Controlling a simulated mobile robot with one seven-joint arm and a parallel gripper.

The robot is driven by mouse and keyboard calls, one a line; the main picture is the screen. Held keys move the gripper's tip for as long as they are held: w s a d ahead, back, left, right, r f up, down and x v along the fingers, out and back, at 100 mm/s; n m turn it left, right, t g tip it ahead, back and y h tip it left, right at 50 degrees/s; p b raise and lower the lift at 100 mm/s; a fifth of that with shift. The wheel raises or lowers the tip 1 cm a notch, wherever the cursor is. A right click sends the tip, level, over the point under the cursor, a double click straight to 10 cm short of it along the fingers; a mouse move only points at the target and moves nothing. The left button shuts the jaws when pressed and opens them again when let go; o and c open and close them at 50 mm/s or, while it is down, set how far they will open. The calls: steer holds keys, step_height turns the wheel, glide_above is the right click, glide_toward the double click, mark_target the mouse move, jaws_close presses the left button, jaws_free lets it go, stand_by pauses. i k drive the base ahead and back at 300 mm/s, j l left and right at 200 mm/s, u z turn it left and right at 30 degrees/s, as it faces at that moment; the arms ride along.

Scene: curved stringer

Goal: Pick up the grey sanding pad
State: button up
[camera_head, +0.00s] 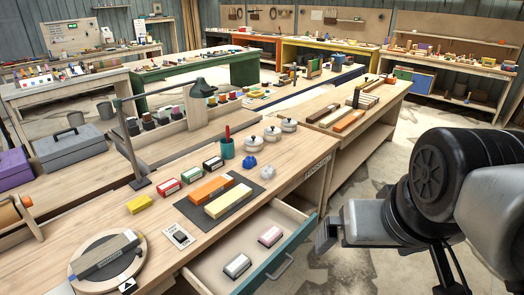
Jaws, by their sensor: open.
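A grey block with a pale side (237,265), which looks like the grey sanding pad, lies in the open drawer (208,272) of the near bench. A similar pinkish block (271,236) lies behind it to the right in the same drawer. A longer grey block (105,255) rests on a round turntable (80,283) at the lower left. My gripper (328,233) shows only in part at the right, beside the drawer's right front corner in the picture. It is open, with nothing seen between its fingers; most of it is hidden by my arm.
The teal drawer front (289,252) with its handle juts out over the floor. The bench top (165,250) holds orange and yellow blocks on a dark mat (241,202), small boxes, a teal cup (227,148) and white lidded pots. Floor right of the bench is open.

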mark_target(239, 264)
steer(key=u, duration=1.4)
steer(key=i+l+z, duration=0.25)
steer(key=i+l, duration=0.3)
steer(key=i, duration=0.1)
